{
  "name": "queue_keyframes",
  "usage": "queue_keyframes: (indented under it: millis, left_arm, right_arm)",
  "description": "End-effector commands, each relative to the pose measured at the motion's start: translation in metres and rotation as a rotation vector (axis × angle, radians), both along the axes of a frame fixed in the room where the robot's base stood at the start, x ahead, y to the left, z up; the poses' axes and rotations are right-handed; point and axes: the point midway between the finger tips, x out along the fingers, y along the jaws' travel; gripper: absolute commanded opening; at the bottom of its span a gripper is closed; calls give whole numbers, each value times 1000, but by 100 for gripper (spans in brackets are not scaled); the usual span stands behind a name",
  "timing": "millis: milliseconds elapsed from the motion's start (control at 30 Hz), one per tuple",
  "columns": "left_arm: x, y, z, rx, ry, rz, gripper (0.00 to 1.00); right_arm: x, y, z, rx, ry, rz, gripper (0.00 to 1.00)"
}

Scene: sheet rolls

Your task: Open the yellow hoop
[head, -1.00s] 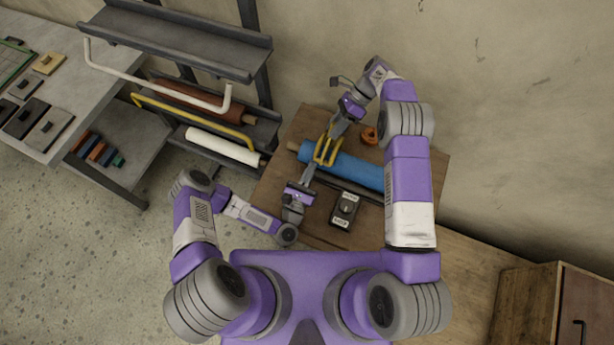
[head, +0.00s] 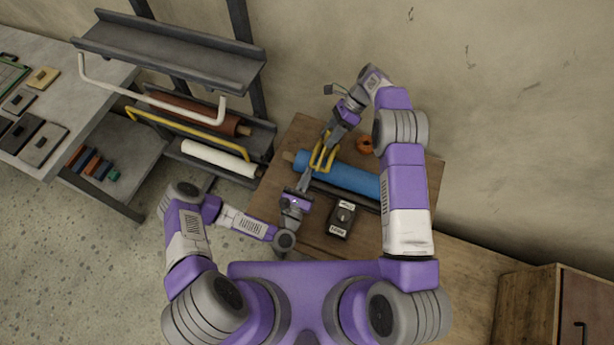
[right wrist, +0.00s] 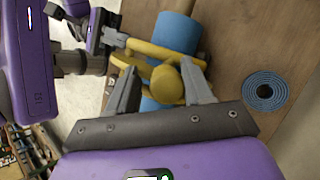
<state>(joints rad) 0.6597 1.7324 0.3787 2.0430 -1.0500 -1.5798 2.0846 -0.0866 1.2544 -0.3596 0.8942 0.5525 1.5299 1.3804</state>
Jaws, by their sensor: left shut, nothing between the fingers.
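A yellow hoop (head: 324,155) with two bars sits around the blue roll (head: 345,178) near the roll's left end. In the right wrist view, the hoop (right wrist: 140,48) has a rounded yellow end between my right fingers. My right gripper (head: 331,138) reaches it from above; its fingers (right wrist: 160,72) stand apart on either side of that end, with a gap visible. My left gripper (head: 306,180) is shut and empty at the hoop's near side. Its tip is close to the hoop in the right wrist view (right wrist: 118,38); contact is unclear.
A black box (head: 342,218) stands on the wooden table (head: 310,235) near the roll. The rack at left holds a brown roll (head: 200,115), a white roll (head: 215,158), a white bar (head: 150,97) and another yellow bar (head: 190,128).

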Motion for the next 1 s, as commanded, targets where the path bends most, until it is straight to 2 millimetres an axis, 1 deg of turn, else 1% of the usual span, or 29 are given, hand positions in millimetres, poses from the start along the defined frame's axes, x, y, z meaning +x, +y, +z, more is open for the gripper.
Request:
queue_keyframes:
  millis: [33,467,567,833,1000]
  left_arm:
    - [4,0,6,-5,-17,4,0]
    - [2,-1,4,-6,-9,2,0]
    - [2,-1,3,-6,-8,2,0]
    - [1,-1,2,-4,-5,2,0]
    - [1,-1,2,-4,-4,2,0]
  right_arm:
    - [-8,4,-6,3,29,12,61]
    - [-6,2,-5,1,28,8,61]
    - [-1,-4,2,1,23,7,61]
    - [18,-27,32,1,14,3,61]
    - [24,-34,43,2,14,4,61]
